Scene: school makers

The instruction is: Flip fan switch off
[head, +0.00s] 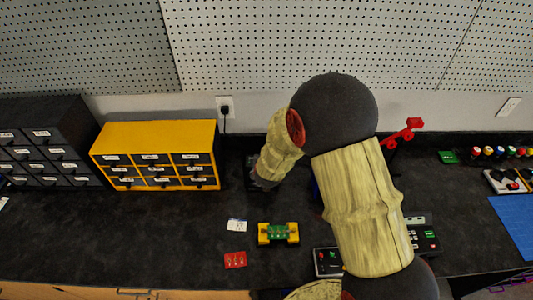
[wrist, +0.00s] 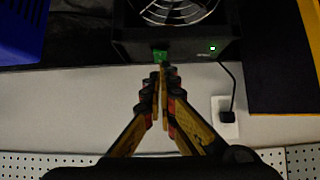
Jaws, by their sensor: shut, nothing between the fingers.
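The fan is a black box (wrist: 188,47) with a round wire grille (wrist: 180,10) at the top of the wrist view. A small green switch (wrist: 160,56) sits on the box's near face, and a small green light (wrist: 212,48) glows to its right. My gripper (wrist: 162,72) is shut and empty, with its fingertips right at the green switch. I cannot tell whether they touch it. In the head view my arm hides most of the fan and the switch.
A yellow drawer cabinet (head: 155,145) stands left of my arm, with dark drawer units (head: 45,140) further left. A cord runs to a wall outlet (wrist: 225,115). A green and yellow board (head: 278,233) and a red card (head: 235,260) lie on the dark bench.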

